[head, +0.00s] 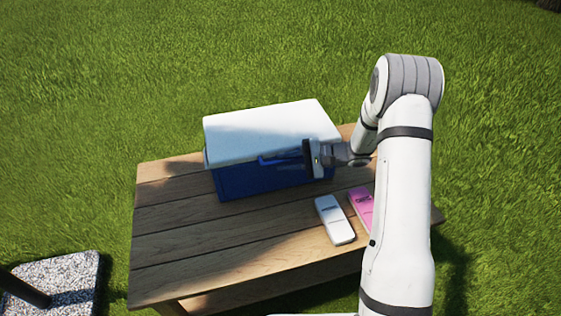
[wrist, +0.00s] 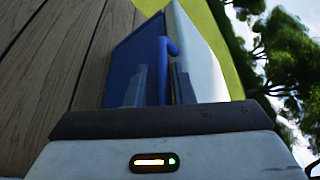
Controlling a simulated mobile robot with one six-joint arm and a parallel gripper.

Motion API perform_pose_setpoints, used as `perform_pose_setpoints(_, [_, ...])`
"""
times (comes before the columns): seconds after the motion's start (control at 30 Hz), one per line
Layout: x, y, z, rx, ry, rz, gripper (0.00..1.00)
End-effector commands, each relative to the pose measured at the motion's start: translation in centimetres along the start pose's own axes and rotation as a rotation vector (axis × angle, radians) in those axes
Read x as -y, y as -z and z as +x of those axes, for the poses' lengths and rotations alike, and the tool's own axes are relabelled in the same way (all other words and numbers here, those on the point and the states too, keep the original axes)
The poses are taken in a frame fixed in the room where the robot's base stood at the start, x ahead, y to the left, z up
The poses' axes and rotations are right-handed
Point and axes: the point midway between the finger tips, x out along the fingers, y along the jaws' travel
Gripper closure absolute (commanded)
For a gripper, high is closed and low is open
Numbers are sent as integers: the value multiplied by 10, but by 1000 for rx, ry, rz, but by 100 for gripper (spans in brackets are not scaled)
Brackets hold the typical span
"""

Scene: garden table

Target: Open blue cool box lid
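The cool box has a blue body (head: 232,183) and a white lid (head: 265,128), and stands on the wooden table. The lid lies over the body and looks closed. A blue handle (head: 267,160) shows at the front, below the lid's edge. My gripper (head: 288,158) is at the box's front right, close to the handle. In the wrist view, the two fingers of my gripper (wrist: 158,86) are apart, with part of the blue handle (wrist: 172,48) by the gap between them. I cannot tell whether either finger touches it. The white lid (wrist: 205,70) is on the right there.
A white object (head: 334,220) and a pink object (head: 361,205) lie on the wooden table (head: 190,235) in front of the box, near my arm. The table's left part is clear. A speckled slab with a dark pole (head: 60,280) stands on the grass at lower left.

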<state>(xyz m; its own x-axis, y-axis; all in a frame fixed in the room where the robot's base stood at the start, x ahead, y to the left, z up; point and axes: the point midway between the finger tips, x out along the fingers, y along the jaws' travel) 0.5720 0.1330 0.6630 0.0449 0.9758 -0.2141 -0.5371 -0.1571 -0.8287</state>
Motion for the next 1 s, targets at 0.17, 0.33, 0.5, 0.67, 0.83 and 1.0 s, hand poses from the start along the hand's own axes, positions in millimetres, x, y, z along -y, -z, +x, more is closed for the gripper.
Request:
perform_pose_setpoints(0.17, [0,0,0,0,0,0,84])
perform_pose_setpoints(0.33, [0,0,0,0,-1,1,98])
perform_pose_setpoints(0.5, [-2,0,-1,1,-2,3,100])
perform_pose_setpoints(0.67, [-3,0,-1,1,-3,4,100])
perform_pose_setpoints(0.83, [0,-2,6,3,-6,8,100])
perform_pose_setpoints(1.0, [5,-2,-9,-11,-7,30,100])
